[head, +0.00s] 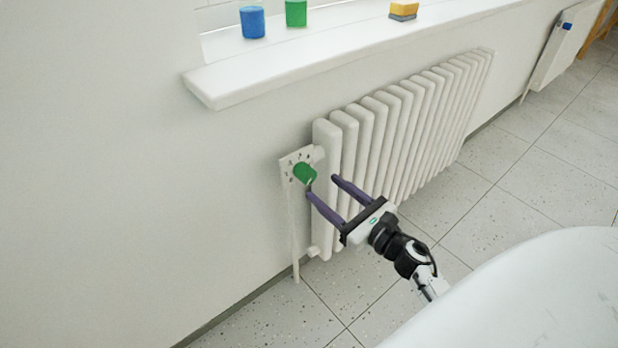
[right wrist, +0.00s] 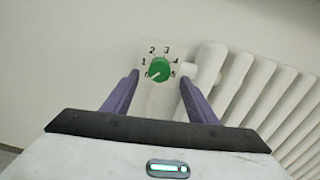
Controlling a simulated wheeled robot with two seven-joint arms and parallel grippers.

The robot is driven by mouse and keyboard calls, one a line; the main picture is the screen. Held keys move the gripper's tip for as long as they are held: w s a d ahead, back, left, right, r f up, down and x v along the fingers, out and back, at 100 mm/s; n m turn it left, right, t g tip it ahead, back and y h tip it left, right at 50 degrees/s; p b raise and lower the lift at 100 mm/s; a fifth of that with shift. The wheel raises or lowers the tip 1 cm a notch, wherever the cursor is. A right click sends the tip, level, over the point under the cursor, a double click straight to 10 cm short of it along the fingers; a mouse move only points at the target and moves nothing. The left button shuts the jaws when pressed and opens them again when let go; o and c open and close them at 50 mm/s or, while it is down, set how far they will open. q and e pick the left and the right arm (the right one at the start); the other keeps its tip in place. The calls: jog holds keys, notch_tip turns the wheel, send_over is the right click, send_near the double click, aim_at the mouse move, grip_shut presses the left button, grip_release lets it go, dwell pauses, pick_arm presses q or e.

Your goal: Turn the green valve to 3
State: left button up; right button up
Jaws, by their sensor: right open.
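The green valve (head: 305,174) sits on a white number plate (head: 287,166) at the left end of the radiator. In the right wrist view the green valve (right wrist: 159,70) shows a pale pointer line aimed at the lower left, near 0. The numbers 0 to 5 run around it on the plate (right wrist: 146,88). My right gripper (head: 321,185) is open, its purple fingers reaching toward the valve. In the right wrist view its fingertips (right wrist: 159,76) appear on either side of the valve, apart from it. My left gripper is not in view.
The white ribbed radiator (head: 400,125) stands along the wall right of the valve. A white windowsill (head: 330,45) juts out above it, bearing a blue cup (head: 252,22), a green cup (head: 296,13) and a yellow sponge-like block (head: 403,9). A white rounded surface (head: 530,295) fills the lower right.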

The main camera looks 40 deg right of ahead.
aim_at(311, 177)
jog(key=w, duration=0.7)
jog(key=shift+w+a, duration=0.25)
jog(key=shift+a, duration=0.1)
jog(key=c, duration=1.1)
